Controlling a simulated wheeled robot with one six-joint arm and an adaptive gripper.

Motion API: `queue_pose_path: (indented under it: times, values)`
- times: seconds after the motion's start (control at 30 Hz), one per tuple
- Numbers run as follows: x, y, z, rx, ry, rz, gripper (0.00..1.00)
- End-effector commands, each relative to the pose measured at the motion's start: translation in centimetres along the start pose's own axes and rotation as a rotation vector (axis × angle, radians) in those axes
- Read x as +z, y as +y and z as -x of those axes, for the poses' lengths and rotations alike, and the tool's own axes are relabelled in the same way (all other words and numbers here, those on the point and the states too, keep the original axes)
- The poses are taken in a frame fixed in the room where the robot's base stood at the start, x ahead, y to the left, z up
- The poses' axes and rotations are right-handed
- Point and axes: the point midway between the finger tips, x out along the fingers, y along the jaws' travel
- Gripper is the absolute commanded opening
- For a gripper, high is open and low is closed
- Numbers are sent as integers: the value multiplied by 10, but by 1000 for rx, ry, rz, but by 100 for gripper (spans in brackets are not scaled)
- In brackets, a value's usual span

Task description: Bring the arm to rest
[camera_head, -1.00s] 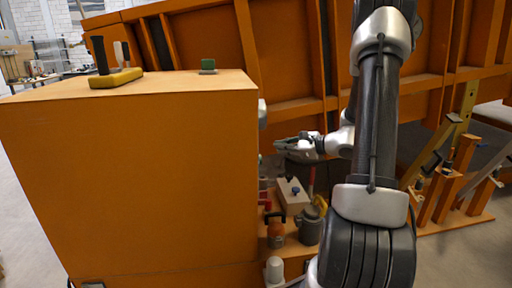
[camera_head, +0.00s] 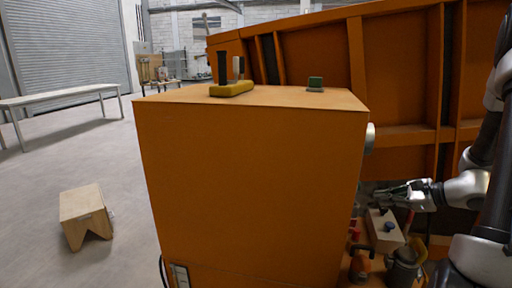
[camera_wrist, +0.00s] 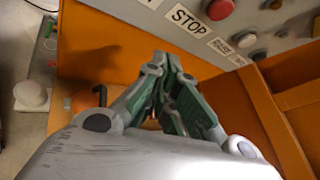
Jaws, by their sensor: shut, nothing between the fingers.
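My gripper (camera_head: 388,191) is at the right of the head view, just right of the orange cabinet (camera_head: 248,185). In the wrist view my gripper (camera_wrist: 163,62) has its green-padded fingers together, with nothing between them. Beyond the fingertips is a grey control panel (camera_wrist: 165,12) with a STOP label and a red button (camera_wrist: 219,9). The fingers look apart from the panel. My arm runs up the right edge of the head view, partly cut off.
A wooden stool (camera_head: 85,213) and bench (camera_head: 65,97) stand left, with open floor between.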

Motion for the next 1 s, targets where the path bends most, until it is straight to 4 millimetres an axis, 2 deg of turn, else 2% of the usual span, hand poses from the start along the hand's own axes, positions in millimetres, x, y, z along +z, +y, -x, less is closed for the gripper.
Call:
queue_pose_path:
  times: [0.1, 0.2, 0.3, 0.4, 0.53, 0.7, 0.83, 1.0]
  values:
    - [14, 52, 25, 206, 39, 154, 0]
    - [33, 90, 52, 396, 73, 340, 0]
    - [50, 117, 82, 574, 111, 547, 0]
    - [66, 135, 113, 739, 158, 778, 0]
    - [86, 142, 152, 915, 232, 1091, 0]
    - [118, 138, 187, 1038, 336, 1472, 0]
    - [145, 137, 198, 1030, 388, 1690, 0]
    - [177, 138, 196, 938, 394, 1851, 0]
